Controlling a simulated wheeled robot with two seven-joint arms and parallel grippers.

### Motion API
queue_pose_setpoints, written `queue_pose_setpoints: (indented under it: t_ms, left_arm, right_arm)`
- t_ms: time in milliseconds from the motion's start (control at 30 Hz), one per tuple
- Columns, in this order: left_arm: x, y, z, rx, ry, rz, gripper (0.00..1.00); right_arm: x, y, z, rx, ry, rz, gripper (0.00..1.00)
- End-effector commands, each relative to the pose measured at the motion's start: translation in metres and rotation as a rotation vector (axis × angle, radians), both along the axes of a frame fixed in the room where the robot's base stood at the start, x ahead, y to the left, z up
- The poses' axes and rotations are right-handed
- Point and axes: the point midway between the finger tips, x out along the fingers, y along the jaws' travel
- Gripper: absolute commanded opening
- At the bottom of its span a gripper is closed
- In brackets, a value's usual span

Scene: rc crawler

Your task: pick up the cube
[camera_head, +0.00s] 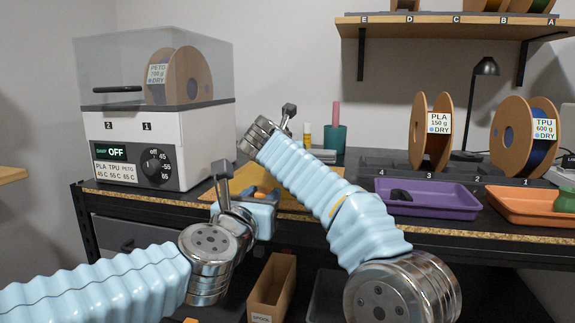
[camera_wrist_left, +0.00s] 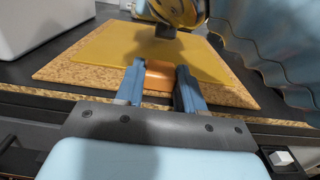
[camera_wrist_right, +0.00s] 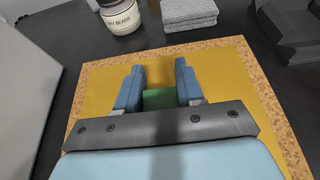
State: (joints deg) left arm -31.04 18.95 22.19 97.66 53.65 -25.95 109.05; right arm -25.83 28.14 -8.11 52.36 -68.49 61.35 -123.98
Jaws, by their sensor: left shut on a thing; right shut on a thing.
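An orange block (camera_wrist_left: 158,76) sits between the blue fingers of my left gripper (camera_wrist_left: 160,68), which is shut on it. In the head view my left gripper (camera_head: 262,194) is at the front edge of the yellow mat (camera_head: 305,200), with a bit of orange between its fingers. In the right wrist view a green block (camera_wrist_right: 159,99) sits between the fingers of my right gripper (camera_wrist_right: 159,67), shut on it over the yellow mat (camera_wrist_right: 215,85). The right fingers are hidden in the head view behind my right arm. I cannot tell how high either block is.
A dryer box (camera_head: 160,145) stands at the left of the bench. A purple tray (camera_head: 425,198) and an orange tray (camera_head: 530,203) lie at the right, below spools. A bead jar (camera_wrist_right: 121,16) and grey pads (camera_wrist_right: 188,12) stand beyond the mat. A cardboard bin (camera_head: 272,290) is below.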

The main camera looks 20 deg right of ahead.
Motion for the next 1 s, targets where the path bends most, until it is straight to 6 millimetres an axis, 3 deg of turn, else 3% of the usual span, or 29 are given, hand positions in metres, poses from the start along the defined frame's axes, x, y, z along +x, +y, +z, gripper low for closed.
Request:
queue_pose_setpoints:
  t_ms: [267, 733, 1000]
  left_arm:
    - [0.0, 0.0, 0.0, 0.0, 0.0, 0.0, 0.0]
    - [0.0, 0.0, 0.0, 0.0, 0.0, 0.0, 0.0]
    - [0.0, 0.0, 0.0, 0.0, 0.0, 0.0, 0.0]
  right_arm:
    - [0.001, 0.001, 0.039, 0.002, -0.003, 0.001, 0.09]
    - [0.0, 0.001, 0.057, 0.001, 0.0, 0.002, 0.09]
    - [-0.01, -0.014, 0.061, -0.003, 0.0, 0.001, 0.09]
